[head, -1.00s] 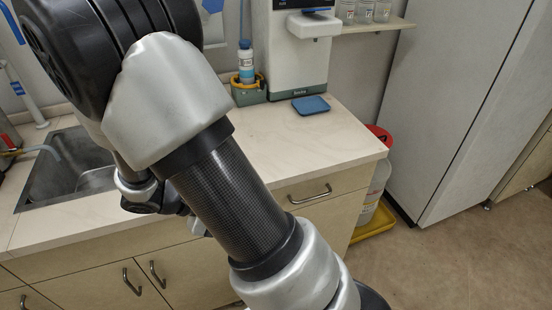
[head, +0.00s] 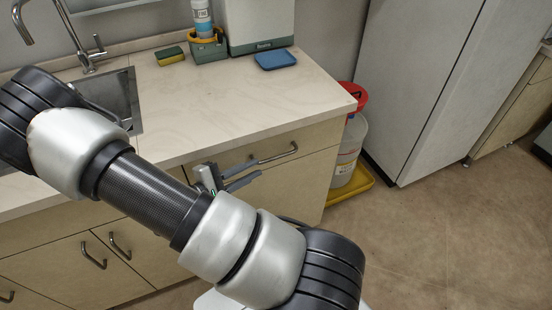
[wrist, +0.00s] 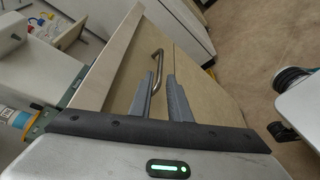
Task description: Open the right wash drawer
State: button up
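The right wash drawer (head: 312,146) is a pale wood front under the counter's right end, and it looks shut. Its curved metal handle (head: 283,155) also shows in the wrist view (wrist: 157,57). My gripper (head: 257,167) is in front of the drawer, at the left part of the handle. In the wrist view its two grey fingers (wrist: 161,76) are apart, with the handle's near end in line with the gap between them. I cannot tell whether either finger touches the handle. My arm hides part of the cabinet on the left.
The pale counter (head: 220,110) holds a sink (head: 118,95), a sponge (head: 170,56), a blue tray (head: 275,60) and a bottle caddy (head: 208,46). A jug (head: 350,150) stands in a yellow tray (head: 350,190) right of the cabinet. Floor on the right is clear.

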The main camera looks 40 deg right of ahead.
aim_at(272, 160)
jog(key=b+x, duration=0.1)
jog(key=x, duration=0.9)
jog(key=shift+s, duration=0.1)
jog(key=shift+c, duration=0.3)
grip_shut()
